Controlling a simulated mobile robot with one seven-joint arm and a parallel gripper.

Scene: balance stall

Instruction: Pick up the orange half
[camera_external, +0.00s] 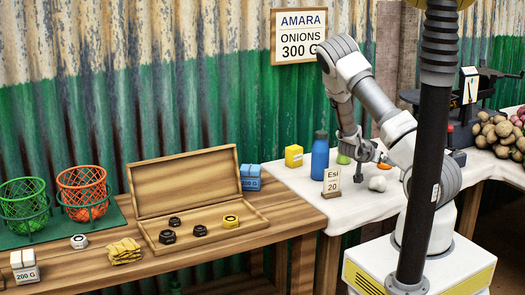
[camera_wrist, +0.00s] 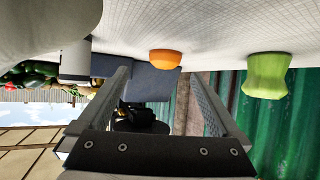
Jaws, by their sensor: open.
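The orange half (camera_external: 384,166) sits on the white-covered table, partly hidden by my arm. In the wrist view the orange half (camera_wrist: 165,60) shows between and beyond the two fingers, apart from them. My gripper (camera_external: 366,156) is low over the white cloth, just left of the orange half in the external view. In the wrist view my gripper (camera_wrist: 159,78) is open, with nothing between its fingers.
A green object (camera_wrist: 267,76) stands to the side of the orange half. A blue bottle (camera_external: 320,156), a yellow box (camera_external: 293,156), an "Esi 20" card (camera_external: 332,182) and a white lump (camera_external: 377,184) are near my gripper. Potatoes (camera_external: 497,134) lie farther right.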

